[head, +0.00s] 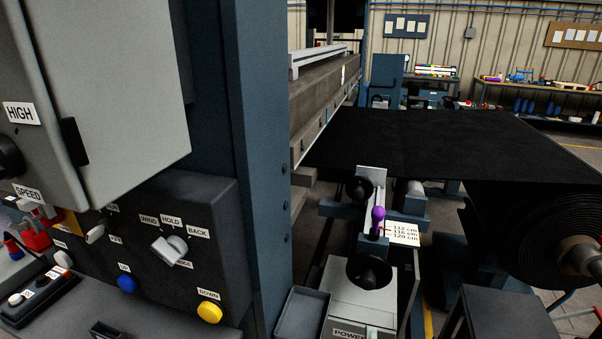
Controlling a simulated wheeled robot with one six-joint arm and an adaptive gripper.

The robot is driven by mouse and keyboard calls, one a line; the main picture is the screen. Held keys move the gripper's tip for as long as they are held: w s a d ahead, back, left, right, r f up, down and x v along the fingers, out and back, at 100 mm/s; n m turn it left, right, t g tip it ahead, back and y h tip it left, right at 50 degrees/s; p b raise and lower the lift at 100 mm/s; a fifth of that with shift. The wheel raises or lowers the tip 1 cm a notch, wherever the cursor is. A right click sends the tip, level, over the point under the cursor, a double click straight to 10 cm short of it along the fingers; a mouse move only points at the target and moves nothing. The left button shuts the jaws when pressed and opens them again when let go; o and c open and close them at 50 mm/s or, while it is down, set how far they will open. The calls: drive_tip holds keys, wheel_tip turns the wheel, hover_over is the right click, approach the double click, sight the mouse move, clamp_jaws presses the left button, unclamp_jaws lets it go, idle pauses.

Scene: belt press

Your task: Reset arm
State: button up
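My gripper and arm are not in view. A dark control panel (135,245) stands at the left. Its grey selector knob (170,250) sits among labels reading WIND, HOLD and BACK. A blue button (127,284) and a yellow button (209,312) marked DOWN are below it. A purple-topped handle (378,217) stands upright beside a white card (403,233) marked 112, 116 and 120 cm.
A blue press column (262,180) rises beside the panel. A black belt (430,140) runs from under the press beam (322,95) to a large roll (545,235) at right. A grey box (360,310) marked POWER stands at bottom centre. Workbenches line the back wall.

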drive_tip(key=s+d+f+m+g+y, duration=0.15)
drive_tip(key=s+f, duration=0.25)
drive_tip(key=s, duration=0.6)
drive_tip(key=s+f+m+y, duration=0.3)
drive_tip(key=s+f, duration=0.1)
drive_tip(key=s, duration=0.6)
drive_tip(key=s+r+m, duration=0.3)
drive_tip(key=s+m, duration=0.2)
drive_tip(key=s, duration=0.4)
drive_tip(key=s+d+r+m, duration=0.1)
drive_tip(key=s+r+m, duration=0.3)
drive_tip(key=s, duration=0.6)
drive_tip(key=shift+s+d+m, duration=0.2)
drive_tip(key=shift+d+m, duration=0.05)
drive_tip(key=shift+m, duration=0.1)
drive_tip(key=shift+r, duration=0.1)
